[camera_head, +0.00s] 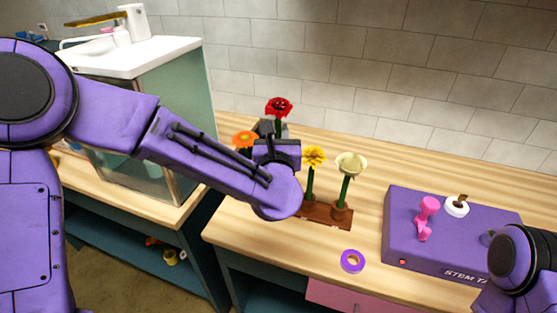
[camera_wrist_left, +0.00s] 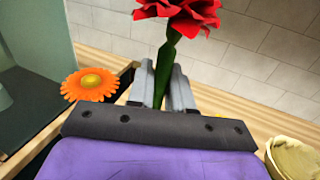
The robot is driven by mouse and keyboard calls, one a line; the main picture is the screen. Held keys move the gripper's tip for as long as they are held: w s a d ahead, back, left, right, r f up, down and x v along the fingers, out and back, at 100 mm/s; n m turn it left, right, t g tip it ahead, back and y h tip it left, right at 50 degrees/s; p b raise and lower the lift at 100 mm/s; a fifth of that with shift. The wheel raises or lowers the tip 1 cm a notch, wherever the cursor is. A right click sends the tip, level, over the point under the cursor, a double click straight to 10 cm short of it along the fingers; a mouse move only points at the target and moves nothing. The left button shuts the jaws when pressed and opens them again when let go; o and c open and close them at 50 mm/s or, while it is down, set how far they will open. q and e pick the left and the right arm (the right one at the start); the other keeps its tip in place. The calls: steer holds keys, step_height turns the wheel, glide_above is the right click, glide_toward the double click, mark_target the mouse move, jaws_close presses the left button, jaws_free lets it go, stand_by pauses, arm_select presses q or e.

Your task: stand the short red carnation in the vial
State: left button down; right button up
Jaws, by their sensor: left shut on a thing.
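The red carnation (camera_head: 279,107) is upright above my left gripper (camera_head: 270,128), its green stem running down between the fingers. In the left wrist view the red bloom (camera_wrist_left: 178,14) is at the top, and my left gripper (camera_wrist_left: 164,82) is shut on the stem (camera_wrist_left: 166,65). The stem's lower end is hidden. I cannot make out an empty vial; my left arm covers part of the brown rack (camera_head: 322,219). My right gripper is out of view.
A yellow flower (camera_head: 314,158) and a cream flower (camera_head: 350,166) stand in the rack. An orange flower (camera_head: 245,139) is left of my gripper. A purple tape roll (camera_head: 352,261) and a purple box (camera_head: 400,230) with a pink item (camera_head: 427,212) lie to the right.

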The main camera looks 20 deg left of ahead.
mark_target(278, 105)
arm_select(q)
step_height(278, 105, up, 9)
steer(key=shift+f+p, duration=0.2)
steer(key=shift+p, duration=0.15)
steer(key=shift+r+p, duration=1.15)
steer(key=shift+r, duration=1.25)
